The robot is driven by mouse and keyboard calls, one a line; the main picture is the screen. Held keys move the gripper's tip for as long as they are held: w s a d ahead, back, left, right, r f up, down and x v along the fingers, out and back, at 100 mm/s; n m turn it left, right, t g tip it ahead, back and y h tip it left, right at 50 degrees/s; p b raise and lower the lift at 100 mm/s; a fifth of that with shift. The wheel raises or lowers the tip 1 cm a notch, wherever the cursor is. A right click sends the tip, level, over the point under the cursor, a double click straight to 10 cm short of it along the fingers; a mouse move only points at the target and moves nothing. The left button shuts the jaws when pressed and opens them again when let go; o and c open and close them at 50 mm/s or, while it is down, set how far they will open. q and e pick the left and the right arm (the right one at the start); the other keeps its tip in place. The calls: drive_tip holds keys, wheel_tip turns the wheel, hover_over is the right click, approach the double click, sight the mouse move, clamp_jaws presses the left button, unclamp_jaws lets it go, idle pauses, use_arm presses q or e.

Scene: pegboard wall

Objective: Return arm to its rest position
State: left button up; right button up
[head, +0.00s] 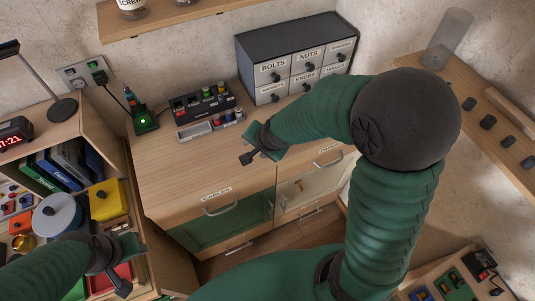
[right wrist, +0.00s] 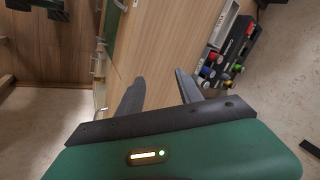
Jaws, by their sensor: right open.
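My right arm reaches across the head view from the lower middle, with its large dark elbow joint at the right. My right gripper (head: 260,156) hangs above the wooden cabinet top, in front of the rack of small jars (head: 204,104). The right wrist view also shows this gripper (right wrist: 160,88), its two dark fingers apart and nothing between them. My left gripper (head: 122,264) is at the lower left, over the open shelf unit's edge. I cannot tell how far its fingers are apart.
The cabinet (head: 165,190) has a green drawer front. A labelled drawer box (head: 262,56) stands at its back right, a small green-lit device (head: 145,122) at its back left. A blue-grey pot (head: 57,216) and yellow box (head: 108,199) sit near my left gripper. A shelf (head: 420,70) lies right.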

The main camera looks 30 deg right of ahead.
drive_tip(key=shift+s+d+f+n, duration=0.15)
drive_tip(key=shift+s+n, duration=0.15)
drive_tip(key=shift+d, duration=0.15)
drive_tip(key=s+a+n+g, duration=0.1)
drive_tip(key=s+n+g, duration=0.2)
drive_tip(key=s+n, duration=0.8)
drive_tip(key=shift+s+f, duration=0.2)
drive_tip(key=shift+s, duration=0.15)
drive_tip(key=shift+s+a, duration=0.1)
